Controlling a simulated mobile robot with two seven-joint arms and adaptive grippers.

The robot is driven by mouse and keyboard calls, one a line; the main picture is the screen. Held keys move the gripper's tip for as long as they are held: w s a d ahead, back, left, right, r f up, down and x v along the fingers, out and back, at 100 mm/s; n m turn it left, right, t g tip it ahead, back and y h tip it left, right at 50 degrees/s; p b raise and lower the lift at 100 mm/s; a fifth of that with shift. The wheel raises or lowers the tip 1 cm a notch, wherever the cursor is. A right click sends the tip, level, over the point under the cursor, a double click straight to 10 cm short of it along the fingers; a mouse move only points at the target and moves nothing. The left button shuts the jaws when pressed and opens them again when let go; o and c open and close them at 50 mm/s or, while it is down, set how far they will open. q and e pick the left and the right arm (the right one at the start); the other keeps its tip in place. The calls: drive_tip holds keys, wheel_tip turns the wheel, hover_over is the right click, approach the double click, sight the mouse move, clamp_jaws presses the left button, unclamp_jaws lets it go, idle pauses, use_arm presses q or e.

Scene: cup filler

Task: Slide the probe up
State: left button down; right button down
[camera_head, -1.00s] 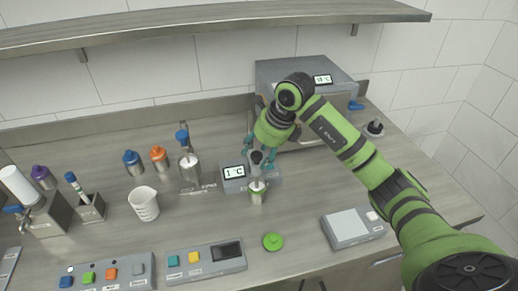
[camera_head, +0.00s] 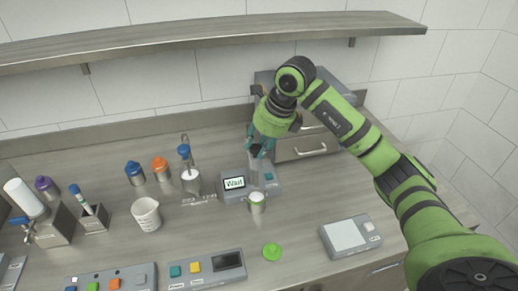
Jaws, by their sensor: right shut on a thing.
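The temperature unit (camera_head: 253,186) is a grey box on the bench, with a display (camera_head: 235,182) reading "Wait". A metal cup (camera_head: 257,206) with a pale top surface stands in front of it, upright. My right gripper (camera_head: 261,151) is shut on the probe, above and behind the cup. The fingers and palm hide most of the probe. A grey upright part shows below the fingers, but I cannot tell whether it is probe or stand. The gripper is clear of the cup. My left gripper is not in view.
A green lid (camera_head: 272,252) lies in front of the cup. A scale (camera_head: 349,236) is at right, button panels (camera_head: 205,270) are at front. A beaker (camera_head: 146,214) and capped bottles (camera_head: 161,169) stand left. A drawered box (camera_head: 305,144) stands behind my arm. A shelf (camera_head: 200,38) runs above.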

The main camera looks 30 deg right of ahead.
drive_tip(key=shift+w+r, duration=0.15)
drive_tip(key=shift+r, duration=0.15)
drive_tip(key=c, duration=0.9)
unclamp_jaws()
drive_tip(key=shift+r, duration=0.1)
drive_tip(key=shift+d+r, duration=0.1)
drive_tip(key=shift+r, duration=0.1)
drive_tip(key=v, duration=1.1)
drive_tip(key=shift+s, duration=0.3)
drive_tip(key=shift+r, duration=0.1)
